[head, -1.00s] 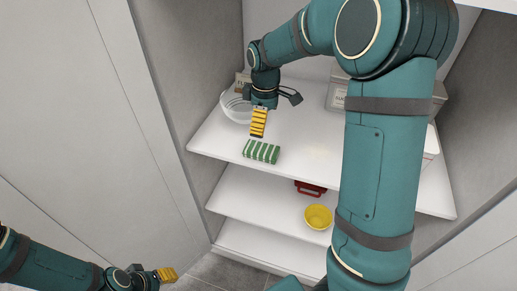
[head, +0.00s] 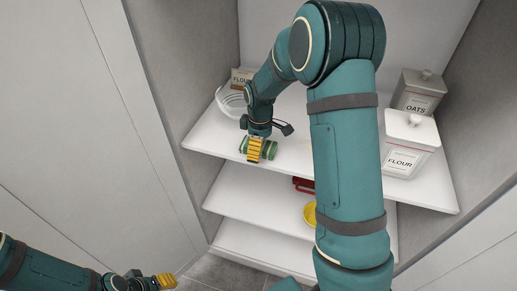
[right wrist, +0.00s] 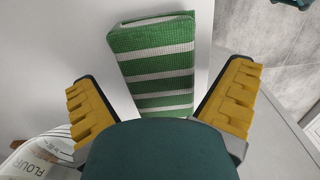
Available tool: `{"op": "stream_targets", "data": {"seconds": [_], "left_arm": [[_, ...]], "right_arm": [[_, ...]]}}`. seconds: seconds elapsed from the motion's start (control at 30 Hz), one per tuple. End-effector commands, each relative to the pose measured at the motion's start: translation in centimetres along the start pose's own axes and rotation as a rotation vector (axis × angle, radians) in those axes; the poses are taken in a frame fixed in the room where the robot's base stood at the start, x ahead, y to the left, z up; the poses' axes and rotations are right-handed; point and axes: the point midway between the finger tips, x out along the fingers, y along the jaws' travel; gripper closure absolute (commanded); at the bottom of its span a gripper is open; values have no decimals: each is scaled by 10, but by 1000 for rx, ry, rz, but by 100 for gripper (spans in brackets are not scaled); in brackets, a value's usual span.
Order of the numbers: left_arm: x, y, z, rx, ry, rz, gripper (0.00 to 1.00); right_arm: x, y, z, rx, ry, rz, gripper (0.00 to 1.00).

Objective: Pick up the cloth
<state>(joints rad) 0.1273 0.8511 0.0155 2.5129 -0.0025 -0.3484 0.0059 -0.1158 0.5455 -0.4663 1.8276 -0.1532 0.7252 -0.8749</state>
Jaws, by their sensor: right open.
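The cloth is folded, with green and white stripes, and lies on the top white shelf near its front edge. In the right wrist view the cloth (right wrist: 158,62) lies ahead of and between the two yellow fingers. My right gripper (right wrist: 162,100) is open, with nothing held in it. In the head view the right gripper (head: 255,150) hides much of the cloth (head: 270,151), whose ends show on either side of the fingers. My left gripper (head: 166,281) is low at the bottom left, away from the shelves; its finger opening cannot be made out.
Flour (head: 408,145) and oats (head: 416,92) canisters stand right. Below are a red item (head: 303,185) and a yellow bowl (head: 310,214). Cabinet walls bound both sides.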

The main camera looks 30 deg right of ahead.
Motion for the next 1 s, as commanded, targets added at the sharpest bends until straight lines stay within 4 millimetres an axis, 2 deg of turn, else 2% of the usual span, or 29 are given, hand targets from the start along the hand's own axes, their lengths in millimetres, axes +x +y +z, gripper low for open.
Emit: {"op": "stream_targets", "data": {"seconds": [0.2, 0.23, 0.37, 0.4, 0.43, 0.83, 1.0], "left_arm": [[0, 0, 0, 0, 0, 0, 53], [0, 0, 0, 0, 0, 0, 53], [0, 0, 0, 1, 0, 0, 53], [0, 0, 0, 0, 0, 0, 53], [0, 0, 0, 0, 0, 0, 53], [0, 0, 0, 0, 0, 0, 53], [-5, 2, -1, 0, 1, 0, 53]], "right_arm": [[2, 0, 0, 0, 2, 1, 0], [2, 0, 0, 0, 2, 1, 4], [2, 0, 0, 0, 1, 1, 49], [2, 0, 0, 0, 1, 1, 63], [2, 0, 0, 0, 1, 1, 69], [0, 0, 0, 0, 2, 1, 70], [-22, 1, -1, 0, 5, 3, 70]]}}
